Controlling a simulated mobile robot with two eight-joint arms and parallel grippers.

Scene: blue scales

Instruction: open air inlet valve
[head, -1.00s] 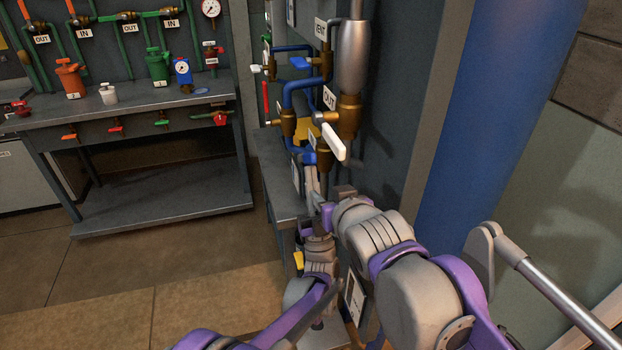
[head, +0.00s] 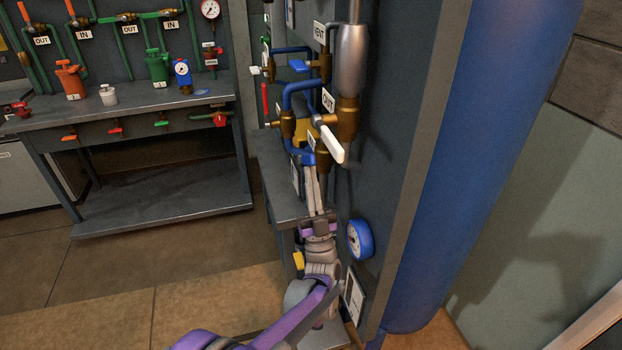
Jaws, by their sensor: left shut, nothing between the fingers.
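A panel of blue pipes and brass valves stands in the middle of the head view. A white-handled valve (head: 333,143) sits beside the OUT label (head: 328,99), its lever slanting down to the right. A blue-handled valve (head: 302,65) sits higher, near the VENT label (head: 319,32). A lower brass fitting (head: 323,158) has a partly hidden label at its left; I cannot tell which valve is the air inlet. My left gripper (head: 309,168) is shut and empty, pointing up just below the lower blue pipe and brass fitting. Contact cannot be told. My right gripper is out of view.
A blue gauge (head: 361,239) is on the panel's side, right of my left wrist. A big blue cylinder (head: 460,150) stands at right. A grey workbench (head: 150,113) with several coloured valves and canisters is at back left. Open floor (head: 120,275) lies at lower left.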

